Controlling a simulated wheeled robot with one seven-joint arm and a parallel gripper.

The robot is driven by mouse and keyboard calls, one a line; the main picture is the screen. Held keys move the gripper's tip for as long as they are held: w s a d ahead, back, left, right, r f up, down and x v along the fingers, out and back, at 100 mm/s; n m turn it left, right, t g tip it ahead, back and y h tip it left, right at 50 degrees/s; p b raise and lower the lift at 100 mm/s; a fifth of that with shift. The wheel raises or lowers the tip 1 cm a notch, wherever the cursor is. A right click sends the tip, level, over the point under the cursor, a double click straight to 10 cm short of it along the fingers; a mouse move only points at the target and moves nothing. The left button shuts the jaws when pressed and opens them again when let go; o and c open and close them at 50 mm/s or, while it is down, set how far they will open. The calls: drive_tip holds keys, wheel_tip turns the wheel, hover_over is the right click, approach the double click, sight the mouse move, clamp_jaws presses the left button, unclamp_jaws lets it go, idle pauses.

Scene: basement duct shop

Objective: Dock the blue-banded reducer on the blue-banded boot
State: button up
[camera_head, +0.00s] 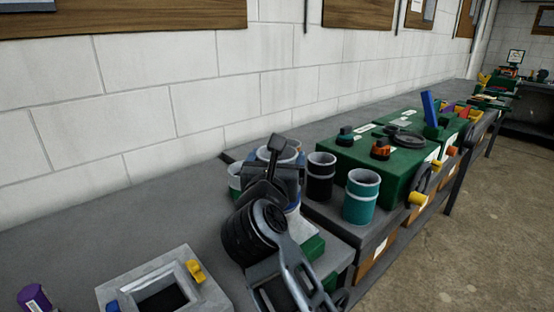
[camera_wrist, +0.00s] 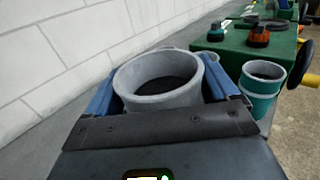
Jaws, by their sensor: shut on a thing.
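My gripper (camera_head: 273,178) is over the bench in the middle of the head view. In the wrist view its blue-padded fingers (camera_wrist: 160,88) are shut on a pale grey, open-topped round piece, the reducer (camera_wrist: 158,98), one finger on each side. The reducer's rim (camera_head: 284,150) shows above the gripper in the head view. Below the gripper is a pale body with a strip of blue (camera_head: 293,210), partly hidden by my arm. I cannot tell whether this is the reducer's lower part or the boot, nor whether the two touch.
A black can (camera_head: 320,178) and a teal can (camera_head: 361,198) stand close to the right. Another green can (camera_head: 234,178) is just left. Green boxes (camera_head: 385,160) with knobs fill the bench beyond. A grey square frame (camera_head: 207,298) and purple cylinder (camera_head: 37,299) are at the front left.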

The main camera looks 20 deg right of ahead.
drive_tip(key=shift+f, duration=0.4)
drive_tip(key=o, duration=1.3)
drive_tip(key=shift+o, duration=0.2)
drive_tip(key=p+v, duration=0.2)
drive_tip(key=v, duration=0.9)
drive_tip(key=shift+f, duration=0.1)
